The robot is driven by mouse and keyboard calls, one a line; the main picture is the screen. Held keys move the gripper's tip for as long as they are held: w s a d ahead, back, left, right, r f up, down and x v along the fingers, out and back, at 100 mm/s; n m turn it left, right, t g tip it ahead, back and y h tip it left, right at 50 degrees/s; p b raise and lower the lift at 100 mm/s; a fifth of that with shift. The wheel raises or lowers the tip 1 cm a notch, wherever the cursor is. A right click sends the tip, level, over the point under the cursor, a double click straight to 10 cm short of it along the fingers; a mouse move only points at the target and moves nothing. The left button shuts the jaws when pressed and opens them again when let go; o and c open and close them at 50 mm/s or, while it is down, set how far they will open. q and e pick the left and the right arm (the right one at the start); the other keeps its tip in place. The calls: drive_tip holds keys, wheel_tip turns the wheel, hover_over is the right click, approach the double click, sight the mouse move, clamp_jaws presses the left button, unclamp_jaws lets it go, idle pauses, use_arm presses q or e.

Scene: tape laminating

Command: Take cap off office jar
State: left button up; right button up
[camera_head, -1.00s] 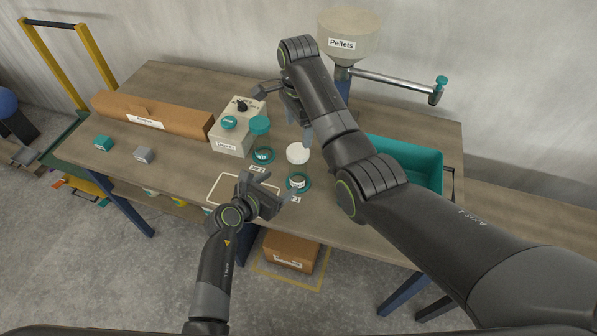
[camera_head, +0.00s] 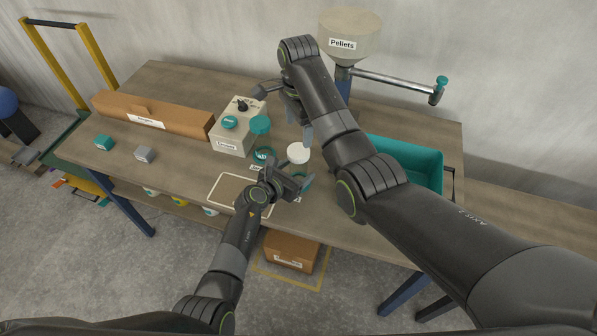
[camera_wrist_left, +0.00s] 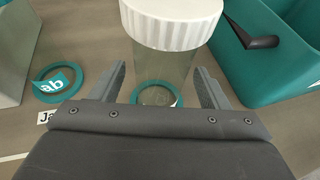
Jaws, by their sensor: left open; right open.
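A clear jar with a white ribbed cap (camera_head: 298,153) stands upright in a teal ring on the table; its cap also shows large in the left wrist view (camera_wrist_left: 172,22). No label is readable on it. My left gripper (camera_head: 300,182) is open, low at this jar, with its fingers either side of the clear body and below the cap in the left wrist view. I cannot tell whether they touch it. A second jar has a teal cap (camera_head: 260,124), and its label ends in "ab" in the left wrist view. My right gripper (camera_head: 284,112) is open and empty, above and behind the jars.
A beige device (camera_head: 230,140) with a teal button and black knob stands left of the jars. A teal bin (camera_head: 415,165) is at the right, partly behind my right arm. A pellet hopper (camera_head: 350,35) stands behind. An outlined rectangle (camera_head: 228,190) on the table's front is empty.

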sight(298, 150)
use_arm(q)
clamp_jaws()
use_arm(e)
drive_tip(key=n, duration=0.4)
drive_tip(key=shift+f, duration=4)
